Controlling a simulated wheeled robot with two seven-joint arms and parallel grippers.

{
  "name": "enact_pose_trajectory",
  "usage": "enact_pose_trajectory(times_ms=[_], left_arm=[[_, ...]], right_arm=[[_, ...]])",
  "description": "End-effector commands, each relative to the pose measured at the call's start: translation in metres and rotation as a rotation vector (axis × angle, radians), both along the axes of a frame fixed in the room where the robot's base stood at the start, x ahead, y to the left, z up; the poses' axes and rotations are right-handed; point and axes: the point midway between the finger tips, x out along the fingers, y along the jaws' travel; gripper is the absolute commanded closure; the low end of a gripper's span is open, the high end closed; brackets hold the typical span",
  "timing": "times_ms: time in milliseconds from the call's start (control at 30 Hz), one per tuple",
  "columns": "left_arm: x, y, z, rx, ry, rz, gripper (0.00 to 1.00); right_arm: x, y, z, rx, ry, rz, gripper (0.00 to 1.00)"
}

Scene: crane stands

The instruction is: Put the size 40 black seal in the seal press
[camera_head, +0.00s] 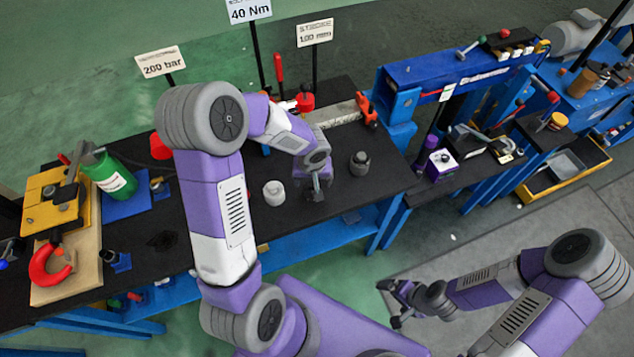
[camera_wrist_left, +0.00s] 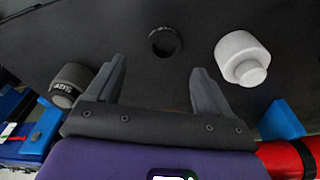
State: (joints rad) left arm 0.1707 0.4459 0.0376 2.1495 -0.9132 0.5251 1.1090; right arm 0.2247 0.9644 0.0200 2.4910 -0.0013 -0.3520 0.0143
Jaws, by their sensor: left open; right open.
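A black ring seal (camera_wrist_left: 177,45) lies on the dark bench top in the left wrist view, ahead of my left fingertips and between their lines, not touching them. My left gripper (camera_wrist_left: 160,75) is open and empty; in the head view it (camera_head: 315,193) hangs over the bench and hides the seal. A dark grey cylinder with pale lettering (camera_wrist_left: 72,84) stands left of the fingers, also in the head view (camera_head: 360,162). A white stepped cylinder (camera_wrist_left: 242,57) stands to the right, also in the head view (camera_head: 274,193). Which one is the seal press I cannot tell. My right gripper (camera_head: 397,304) is open, away from the bench.
Sign posts, including the 40 Nm sign (camera_head: 248,11), rise behind. A blue press frame (camera_head: 450,78) stands at the right.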

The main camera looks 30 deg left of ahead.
Motion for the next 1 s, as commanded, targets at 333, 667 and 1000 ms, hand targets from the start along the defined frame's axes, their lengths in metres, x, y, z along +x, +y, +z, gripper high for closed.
enact_pose_trajectory(times_ms=[333,667,1000], left_arm=[[0.003,0.005,-0.050,-0.002,0.005,-0.001,0.19],[0.006,0.007,-0.063,-0.001,0.000,0.001,0.19],[0.005,0.006,-0.062,-0.001,0.000,0.000,0.60]], right_arm=[[0.000,0.000,-0.011,0.000,0.000,0.000,0.04],[0.000,0.000,-0.013,0.000,0.000,0.000,0.04],[0.000,0.000,-0.013,0.000,0.000,0.000,0.04]])
